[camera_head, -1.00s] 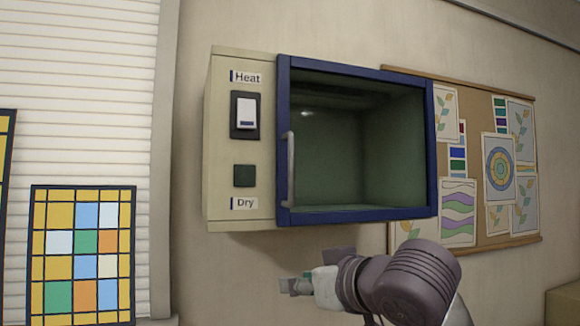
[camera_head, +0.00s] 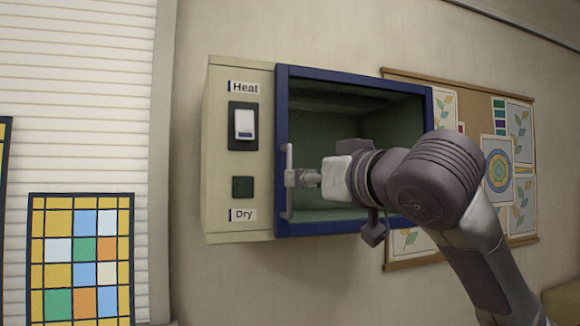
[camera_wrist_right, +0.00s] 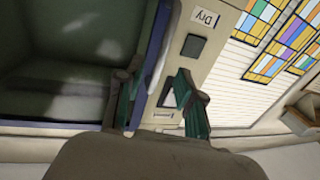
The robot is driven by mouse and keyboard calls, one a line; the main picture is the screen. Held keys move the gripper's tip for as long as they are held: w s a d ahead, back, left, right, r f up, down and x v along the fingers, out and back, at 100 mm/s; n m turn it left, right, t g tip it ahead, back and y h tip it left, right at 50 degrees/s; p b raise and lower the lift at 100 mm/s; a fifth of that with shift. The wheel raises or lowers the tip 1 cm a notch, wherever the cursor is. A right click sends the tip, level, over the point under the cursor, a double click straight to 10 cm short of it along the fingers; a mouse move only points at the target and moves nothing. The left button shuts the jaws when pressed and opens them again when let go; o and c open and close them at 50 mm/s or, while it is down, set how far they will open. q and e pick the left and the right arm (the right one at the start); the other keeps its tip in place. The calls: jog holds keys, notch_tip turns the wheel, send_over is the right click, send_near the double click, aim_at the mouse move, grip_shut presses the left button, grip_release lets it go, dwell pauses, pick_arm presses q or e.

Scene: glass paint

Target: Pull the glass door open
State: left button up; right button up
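The glass door (camera_head: 355,72) with a blue frame is on the front of a beige wall cabinet and looks shut. Its upright grey handle (camera_head: 289,210) is on the left side of the frame. My right gripper (camera_head: 292,178) is at the handle's middle height, and its fingertips overlap the handle. In the right wrist view my right gripper (camera_wrist_right: 158,102) is open, its two fingers apart with the pale handle (camera_wrist_right: 157,68) and blue frame edge between them. Whether a finger touches the handle I cannot tell. My left gripper is not in view.
The cabinet's left panel (camera_head: 222,190) holds a white Heat switch (camera_head: 244,124) and a dark green Dry button (camera_head: 242,187). Stained-glass panels (camera_head: 80,258) stand at the left. A cork board (camera_head: 470,115) with pictures hangs at the right, partly behind my right arm.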

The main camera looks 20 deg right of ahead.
aim_at(290, 209)
jog(key=p+x, duration=0.2)
jog(key=x, duration=0.3)
jog(key=shift+w+a, duration=0.1)
jog(key=shift+w, duration=0.2)
grip_shut()
